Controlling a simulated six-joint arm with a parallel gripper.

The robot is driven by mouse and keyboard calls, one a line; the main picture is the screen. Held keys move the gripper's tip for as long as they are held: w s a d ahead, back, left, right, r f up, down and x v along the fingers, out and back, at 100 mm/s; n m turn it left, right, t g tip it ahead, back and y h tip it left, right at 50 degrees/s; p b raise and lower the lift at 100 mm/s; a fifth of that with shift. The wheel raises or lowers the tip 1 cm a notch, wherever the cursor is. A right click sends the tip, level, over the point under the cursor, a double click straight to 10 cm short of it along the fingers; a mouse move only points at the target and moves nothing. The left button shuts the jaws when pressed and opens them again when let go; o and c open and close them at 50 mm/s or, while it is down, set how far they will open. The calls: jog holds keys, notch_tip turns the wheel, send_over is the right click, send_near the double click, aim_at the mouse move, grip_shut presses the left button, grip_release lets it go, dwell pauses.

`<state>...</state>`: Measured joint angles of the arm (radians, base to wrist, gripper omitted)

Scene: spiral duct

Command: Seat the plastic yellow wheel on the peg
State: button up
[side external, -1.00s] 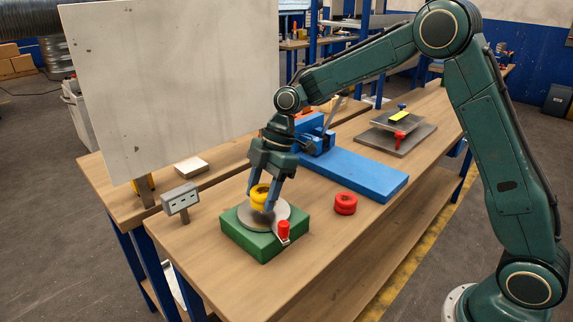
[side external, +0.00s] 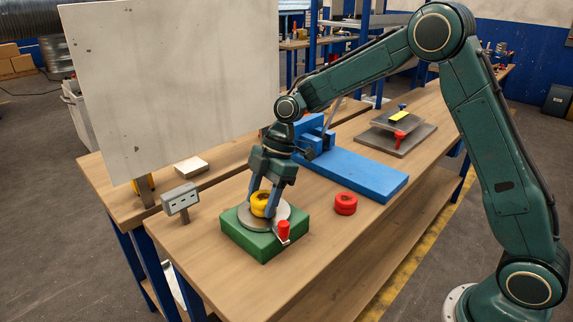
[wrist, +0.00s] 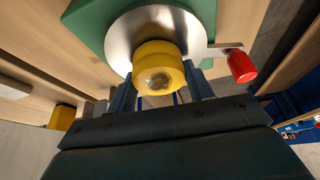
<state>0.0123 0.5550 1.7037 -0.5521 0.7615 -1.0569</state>
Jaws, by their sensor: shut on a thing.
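The yellow wheel (side external: 261,203) is between the fingers of my gripper (side external: 262,208), which is shut on it. In the wrist view the wheel (wrist: 159,68) shows a grey round spot in its middle. The wheel is over the grey metal disc (side external: 281,213) on the green block (side external: 243,240). The disc (wrist: 120,40) also shows behind the wheel in the wrist view. I cannot make out the peg for certain, nor whether the wheel touches the disc. A red-knobbed lever (side external: 283,231) is at the disc's front right; its knob (wrist: 242,67) is at the right in the wrist view.
A red wheel (side external: 345,204) lies on the wooden bench (side external: 330,250) to the right. A blue vise-like fixture (side external: 355,173) is behind it. A small grey box with slots (side external: 180,199) stands at the left, near a large pale panel (side external: 170,80). The front of the bench is clear.

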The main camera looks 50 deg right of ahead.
jog(key=o, duration=1.1)
jog(key=shift+o, duration=0.2)
jog(key=shift+r, duration=0.1)
jog(key=v, duration=1.3)
jog(key=shift+d+r, duration=0.2)
jog(key=shift+r, duration=0.05)
jog(key=shift+s, duration=0.1)
